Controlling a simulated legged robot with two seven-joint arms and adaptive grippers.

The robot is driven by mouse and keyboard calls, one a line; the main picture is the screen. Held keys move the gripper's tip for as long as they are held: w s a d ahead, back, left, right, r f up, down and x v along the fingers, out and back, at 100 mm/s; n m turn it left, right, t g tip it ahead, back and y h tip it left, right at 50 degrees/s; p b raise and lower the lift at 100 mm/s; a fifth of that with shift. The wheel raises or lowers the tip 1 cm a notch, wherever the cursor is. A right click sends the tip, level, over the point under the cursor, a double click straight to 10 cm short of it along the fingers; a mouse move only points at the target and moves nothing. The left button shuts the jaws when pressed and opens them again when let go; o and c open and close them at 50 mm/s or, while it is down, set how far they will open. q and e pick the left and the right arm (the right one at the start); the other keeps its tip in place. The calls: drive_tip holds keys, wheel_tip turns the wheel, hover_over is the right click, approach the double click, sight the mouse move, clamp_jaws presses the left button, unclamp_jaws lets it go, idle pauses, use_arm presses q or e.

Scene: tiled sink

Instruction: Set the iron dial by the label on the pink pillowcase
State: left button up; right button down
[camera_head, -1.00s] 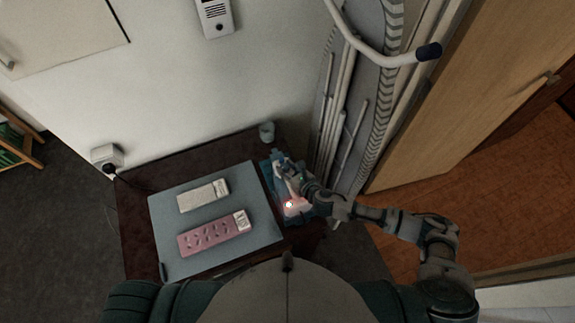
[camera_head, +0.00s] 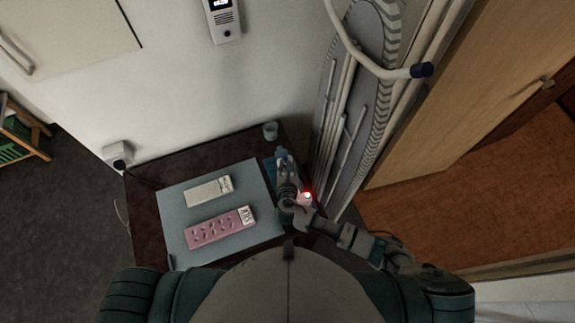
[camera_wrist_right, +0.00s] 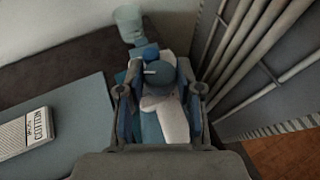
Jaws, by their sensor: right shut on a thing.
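The iron (camera_head: 305,202), pale and blue with a glowing red light, sits at the right end of the table, partly hidden by my right gripper (camera_head: 286,180). In the right wrist view, the round blue-grey dial (camera_wrist_right: 160,73) with a short pale mark lies between the fingers of my right gripper (camera_wrist_right: 158,88), which is shut on it. The dial's markings cannot be read. The pink pillowcase (camera_head: 215,229) lies folded on the grey mat; its white label (camera_head: 245,215) is too small to read. My left gripper is out of view.
A cream folded cloth (camera_head: 207,191) lies behind the pillowcase; its label reads "COTTON" in the wrist view (camera_wrist_right: 38,126). The grey mat (camera_head: 185,252) covers most of the dark table. A cup (camera_head: 270,130) stands at the back. An ironing board (camera_head: 350,100) leans close on the right.

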idle(0.4)
drive_tip(key=c, duration=0.7)
unclamp_jaws()
drive_tip(key=shift+c, duration=0.2)
drive_tip(key=v, duration=1.2)
drive_tip(key=shift+s+f, duration=0.1)
